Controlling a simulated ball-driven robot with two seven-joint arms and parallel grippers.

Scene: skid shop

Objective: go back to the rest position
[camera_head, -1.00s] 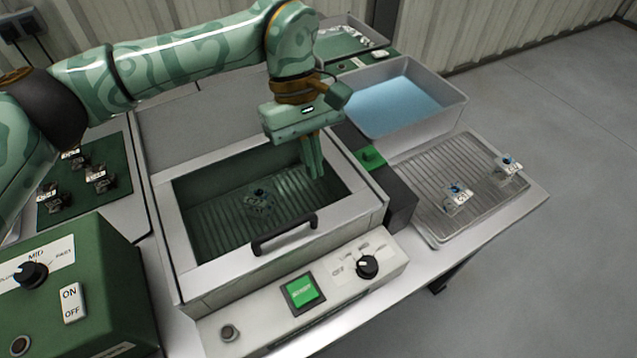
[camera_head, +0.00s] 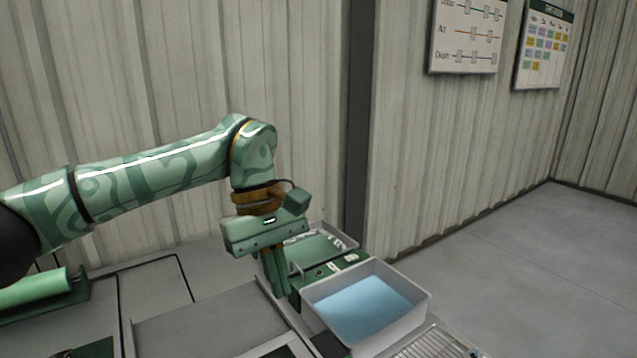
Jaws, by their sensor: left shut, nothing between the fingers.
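My left gripper (camera_head: 275,275) hangs at the end of my left arm, fingers pointing down and closed together, with nothing between them. It is just left of the tub of blue liquid, over the back part of the workbench. My left arm reaches in from the left edge. My right gripper is not in view.
A grey tub (camera_head: 418,312) with blue liquid (camera_head: 365,305) stands right of the gripper. A green unit with a tray (camera_head: 335,240) is behind it. A wire rack (camera_head: 430,345) shows at the bottom edge. Corrugated walls (camera_head: 170,80) rise behind; open floor (camera_head: 540,270) lies right.

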